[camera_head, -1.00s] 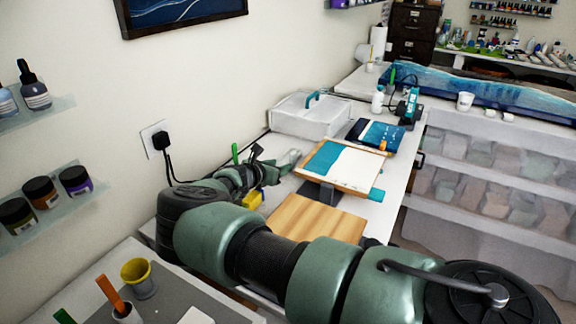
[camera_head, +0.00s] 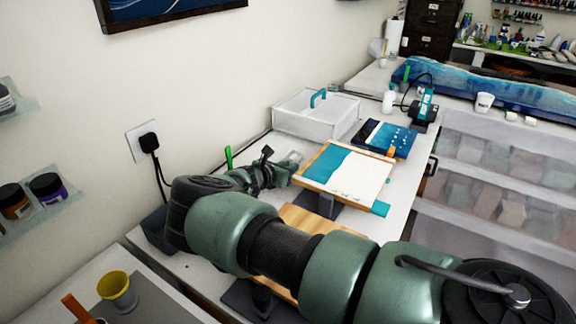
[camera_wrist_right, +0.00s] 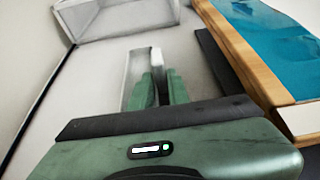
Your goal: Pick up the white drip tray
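A small pale, whitish tray (camera_head: 294,157), which I take for the drip tray, lies on the table beyond my right gripper in the head view. In the right wrist view the tray (camera_wrist_right: 138,66) is a narrow pale shape with a white wall on its right. The fingers of my right gripper (camera_wrist_right: 161,86) are at its near end, with that white wall in line with the narrow gap between them. Whether they touch it is not clear. In the head view the right gripper (camera_head: 276,170) is small and partly hidden by its arm. My left gripper is not in view.
A white box with a teal handle (camera_head: 316,113) stands behind the tray. A teal and white panel on a wooden board (camera_head: 347,172) is to the right, raised on a stand. A wooden board (camera_head: 305,220) lies nearer. A wall and socket (camera_head: 146,141) are left.

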